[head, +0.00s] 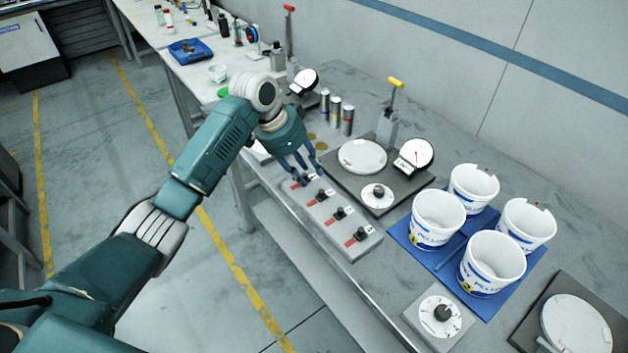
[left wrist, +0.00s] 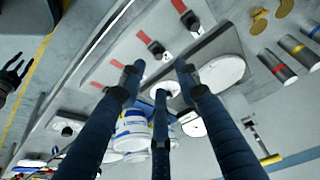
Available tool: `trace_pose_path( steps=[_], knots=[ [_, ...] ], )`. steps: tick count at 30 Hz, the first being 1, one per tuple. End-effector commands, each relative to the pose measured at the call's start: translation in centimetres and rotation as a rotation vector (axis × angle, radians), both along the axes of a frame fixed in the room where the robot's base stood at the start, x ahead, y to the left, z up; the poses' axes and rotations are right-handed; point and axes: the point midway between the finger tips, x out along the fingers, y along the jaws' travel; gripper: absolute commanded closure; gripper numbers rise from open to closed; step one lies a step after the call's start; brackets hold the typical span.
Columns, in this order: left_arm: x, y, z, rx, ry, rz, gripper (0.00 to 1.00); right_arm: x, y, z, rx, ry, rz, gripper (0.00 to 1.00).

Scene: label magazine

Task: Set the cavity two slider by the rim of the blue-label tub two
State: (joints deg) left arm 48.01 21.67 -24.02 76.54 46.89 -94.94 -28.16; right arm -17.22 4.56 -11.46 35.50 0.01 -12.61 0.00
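The slider panel (head: 372,249) is a grey block along the table's front edge, with a row of black knobs beside red marks. It also shows in the left wrist view (left wrist: 122,48). I cannot tell from its small tags which slider is cavity two. My left gripper (head: 308,178) is over the panel's far end, its fingers spread apart around or above the far knobs; contact is unclear. In the left wrist view its fingers (left wrist: 158,75) hold nothing visible. Several white tubs with blue labels, the near-left one (head: 437,220) among them, stand upright; which is tub two is unclear.
The tubs stand on a blue mat (head: 452,270). Behind the panel are a dark plate with a white disc (head: 362,156) and a round gauge (head: 416,154). A black-knob dial (head: 440,315) is near the front edge.

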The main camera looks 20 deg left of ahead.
Motion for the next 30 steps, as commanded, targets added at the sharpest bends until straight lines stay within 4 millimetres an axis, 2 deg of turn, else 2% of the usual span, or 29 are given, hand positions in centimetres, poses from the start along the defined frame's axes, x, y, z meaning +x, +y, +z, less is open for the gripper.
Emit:
trace_pose_path(
  steps=[3, 6, 22, 26, 29, 30],
  knots=[
    [-0.3, 0.5, 1.6, -0.001, -0.002, -0.001, 0.68, 0.1, 0.0, 0.0, -0.001, -0.001, 0.000, 0.60],
    [-0.6, 0.7, 2.3, 0.000, -0.002, -0.001, 0.68, 0.1, 0.0, 0.0, -0.001, -0.001, 0.000, 0.60],
    [-0.7, 0.8, 2.4, 0.000, 0.000, 0.000, 0.68, 0.1, 0.0, 0.0, 0.000, -0.001, 0.000, 0.60],
    [-2.0, 0.1, 0.3, 0.005, 0.013, 0.005, 0.68, 0.1, 0.0, 0.0, 0.000, -0.001, 0.000, 0.60],
    [-4.8, -1.1, -3.5, 0.012, 0.029, 0.027, 0.68, 0.1, 0.0, 0.0, 0.000, -0.001, 0.000, 0.60],
    [-6.3, -1.7, -5.3, 0.013, 0.036, 0.042, 0.68, 0.1, 0.0, 0.0, 0.000, -0.001, 0.000, 0.60]
  ],
)
